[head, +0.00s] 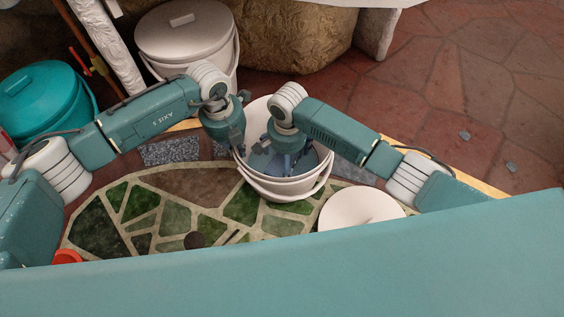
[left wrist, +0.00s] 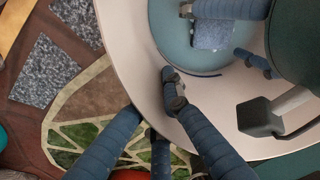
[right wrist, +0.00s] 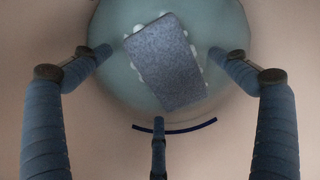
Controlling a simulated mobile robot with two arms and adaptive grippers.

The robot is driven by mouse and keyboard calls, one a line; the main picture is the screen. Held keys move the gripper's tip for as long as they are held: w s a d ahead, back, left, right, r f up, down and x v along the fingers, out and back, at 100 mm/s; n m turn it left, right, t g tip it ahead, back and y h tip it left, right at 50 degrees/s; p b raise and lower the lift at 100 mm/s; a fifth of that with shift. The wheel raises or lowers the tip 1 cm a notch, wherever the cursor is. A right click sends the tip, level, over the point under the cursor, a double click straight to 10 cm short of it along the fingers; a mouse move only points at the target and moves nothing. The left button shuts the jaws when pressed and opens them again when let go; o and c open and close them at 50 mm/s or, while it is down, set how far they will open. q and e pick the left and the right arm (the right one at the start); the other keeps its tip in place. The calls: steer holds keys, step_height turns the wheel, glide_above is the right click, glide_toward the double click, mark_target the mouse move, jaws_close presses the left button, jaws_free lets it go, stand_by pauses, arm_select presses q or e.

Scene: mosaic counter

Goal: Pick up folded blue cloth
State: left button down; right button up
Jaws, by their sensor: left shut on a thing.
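The folded blue cloth (right wrist: 165,64) is a flat grey-blue rectangle lying in pale blue water with white suds, inside a white bucket (head: 280,187). It also shows in the left wrist view (left wrist: 214,36). My right gripper (right wrist: 159,54) reaches down into the bucket, with its fingers open on either side of the cloth and apart from it. My left gripper (head: 237,148) is at the bucket's left rim. It is shut on the bucket wall, with one finger inside and others outside. The cloth is mostly hidden by my right gripper in the head view.
A round white lid (head: 361,209) lies right of the bucket on the green and brown mosaic counter (head: 175,215). Grey speckled tiles (left wrist: 45,72) lie to the left. A lidded white bucket (head: 185,35) and a teal bucket (head: 45,95) stand behind. A red object (head: 67,257) is front left.

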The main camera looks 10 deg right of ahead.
arm_select(q)
steer(key=shift+d, duration=0.1)
arm_select(e)
steer(key=c, duration=1)
steer(key=shift+r, duration=0.1)
step_height(320, 180, up, 10)
steer(key=shift+f, duration=0.1)
arm_select(q)
steer(key=c, duration=1.8)
jaws_free()
steer(key=shift+c, duration=0.2)
step_height(320, 180, up, 12)
steer(key=a, duration=0.1)
